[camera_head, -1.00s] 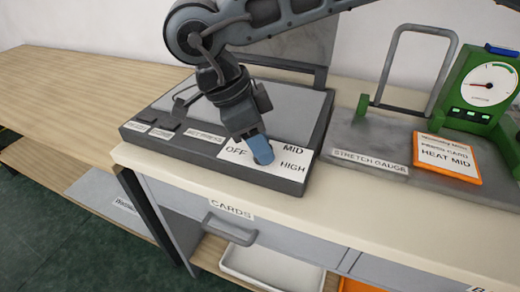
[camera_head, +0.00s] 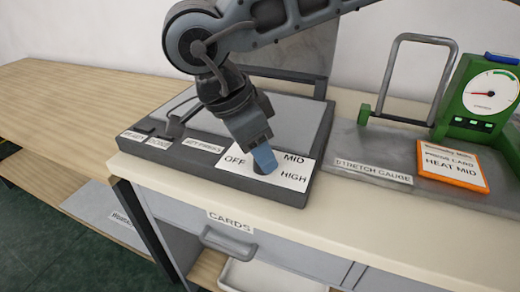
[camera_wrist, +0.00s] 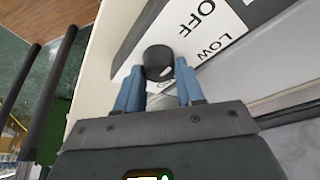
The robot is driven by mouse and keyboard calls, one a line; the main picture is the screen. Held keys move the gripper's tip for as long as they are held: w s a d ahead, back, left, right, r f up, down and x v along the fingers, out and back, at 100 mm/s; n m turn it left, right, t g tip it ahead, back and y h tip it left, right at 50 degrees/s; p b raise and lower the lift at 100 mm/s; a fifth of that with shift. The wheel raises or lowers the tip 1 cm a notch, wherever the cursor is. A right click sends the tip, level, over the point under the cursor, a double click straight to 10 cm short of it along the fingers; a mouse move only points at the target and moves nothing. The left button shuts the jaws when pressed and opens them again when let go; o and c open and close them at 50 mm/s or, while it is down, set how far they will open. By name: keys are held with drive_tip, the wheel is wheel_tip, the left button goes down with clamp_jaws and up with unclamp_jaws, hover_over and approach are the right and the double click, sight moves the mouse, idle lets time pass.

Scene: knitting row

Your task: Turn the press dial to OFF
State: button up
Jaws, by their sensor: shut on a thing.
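The press dial is a small dark round knob (camera_head: 259,169) on a white label plate (camera_head: 287,173) at the front right of the grey press (camera_head: 215,176). The plate reads OFF to the left, MID behind and HIGH to the right. My gripper (camera_head: 264,160) reaches down over the plate with its blue fingers shut on the dial. In the wrist view the black dial (camera_wrist: 158,60) sits between the two fingertips (camera_wrist: 160,72), with a pale mark on its lower right rim. OFF and LOW show to its right there. In the head view the fingers hide LOW.
A stretch gauge with a green dial stand (camera_head: 487,95) and a grey frame (camera_head: 408,75) is at the right. An orange-edged card (camera_head: 452,165) reading HEAT MID lies before it. A drawer handle (camera_head: 229,242) marked CARDS is below the front edge.

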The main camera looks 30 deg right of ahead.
drive_tip(key=o, duration=1)
drive_tip(key=v, duration=0.7)
drive_tip(key=shift+r, duration=0.35)
drive_tip(key=shift+a, duration=0.15)
